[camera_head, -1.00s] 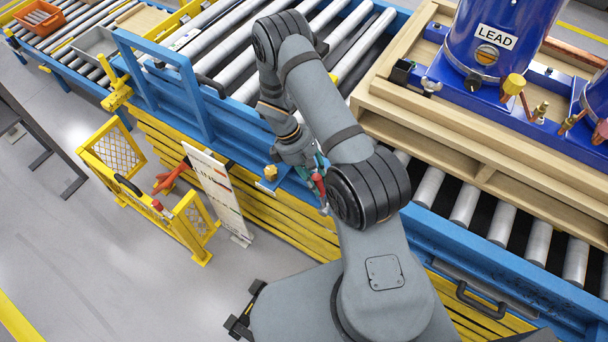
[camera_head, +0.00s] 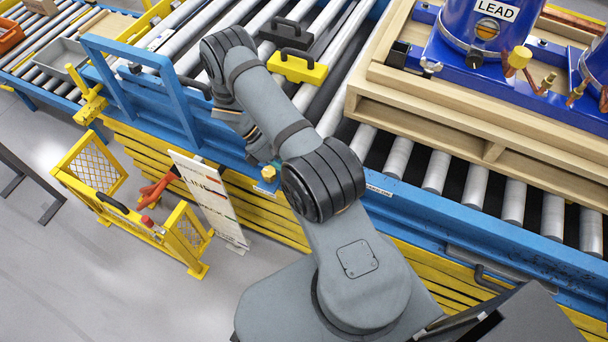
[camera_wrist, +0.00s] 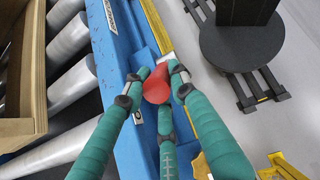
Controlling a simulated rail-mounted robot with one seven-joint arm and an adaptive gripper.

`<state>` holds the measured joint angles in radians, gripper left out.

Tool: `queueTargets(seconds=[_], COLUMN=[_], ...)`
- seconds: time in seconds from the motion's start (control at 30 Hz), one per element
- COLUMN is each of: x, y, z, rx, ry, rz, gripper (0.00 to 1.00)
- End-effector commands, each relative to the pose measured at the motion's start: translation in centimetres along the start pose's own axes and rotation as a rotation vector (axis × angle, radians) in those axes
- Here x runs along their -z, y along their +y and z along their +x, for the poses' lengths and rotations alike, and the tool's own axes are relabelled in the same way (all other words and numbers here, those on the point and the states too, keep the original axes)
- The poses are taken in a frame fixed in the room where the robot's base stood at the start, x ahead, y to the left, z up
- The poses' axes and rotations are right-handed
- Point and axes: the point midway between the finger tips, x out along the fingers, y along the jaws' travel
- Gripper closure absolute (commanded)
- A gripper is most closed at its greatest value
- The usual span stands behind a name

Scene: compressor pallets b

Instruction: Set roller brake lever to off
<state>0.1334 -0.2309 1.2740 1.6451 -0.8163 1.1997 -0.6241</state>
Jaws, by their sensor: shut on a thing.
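In the wrist view my gripper (camera_wrist: 158,74) has its teal fingers closed around a red knob (camera_wrist: 157,88), which I take for the brake lever's grip. The knob sits beside the blue conveyor side rail (camera_wrist: 118,50). The lever's shaft and pivot are hidden by the fingers and the knob, so its setting cannot be read.
A wooden pallet (camera_head: 425,120) with blue LEAD tanks (camera_head: 490,30) stands on the rollers at right. A yellow block (camera_head: 297,68) and a dark block (camera_head: 286,35) lie on the rollers. A white sign (camera_head: 210,200) and yellow mesh gate (camera_head: 95,165) stand at left.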

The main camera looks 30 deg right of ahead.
Motion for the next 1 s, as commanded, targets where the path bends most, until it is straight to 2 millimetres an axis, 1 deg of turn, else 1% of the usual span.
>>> queueTargets(seconds=[0.03,0.17,0.2,0.47,0.77,0.87,0.97,1.0], x=[-0.2,-0.3,-0.3,-0.2,-0.1,0.0,0.0,0.0], y=[-0.3,-0.3,-0.3,-0.2,-0.1,0.0,0.0,0.0], z=[0.1,0.1,0.1,0.1,-0.1,-0.9,-2.5,-3.3], rx=[0.006,0.006,0.007,0.004,0.002,-0.001,-0.002,-0.001], ry=[-0.01,-0.01,-0.01,-0.007,-0.003,-0.001,0.0,0.001], rz=[0.001,0.001,0.001,0.0,0.0,0.0,0.001,0.002], gripper=[1.0,1.0,0.73,0.58,0.58,0.58,0.58,0.58])
